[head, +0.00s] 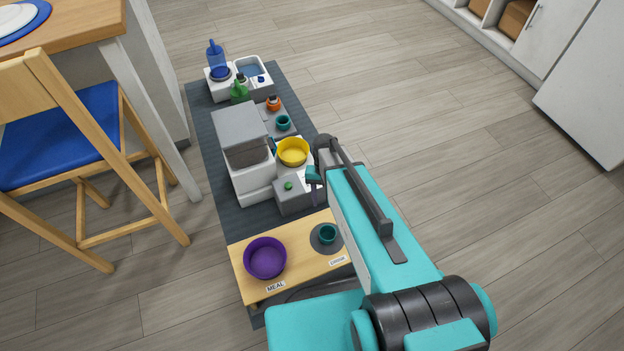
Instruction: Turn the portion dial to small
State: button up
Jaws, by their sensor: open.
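A white and grey feeder (245,160) with a grey lid stands on the dark mat. A small grey box (293,197) at its front right carries a green knob (288,186), which looks like the portion dial. Its setting and any size marks are too small to read. My gripper (315,191) hangs just right of the grey box, partly hidden by my own teal arm. It is open with nothing visible in it, and I cannot tell whether it touches the box.
A yellow bowl (293,151) sits beside the feeder, close to my wrist. A water unit (219,90) and bottles stand behind. A chair (60,145) is left; the floor right is clear.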

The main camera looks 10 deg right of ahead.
jog(key=w+r+m+t+b, duration=0.2)
jog(key=w+b, duration=1.1)
jog(key=w, duration=0.7)
jog(key=shift+w+a+m+t, duration=0.15)
jog(key=shift+m+t, duration=0.15)
jog(key=shift+m, duration=0.6)
jog(key=shift+f, duration=0.1)
notch_tip(320, 180, down, 14)
jog(key=b, duration=0.5)
jog(key=shift+r, duration=0.2)
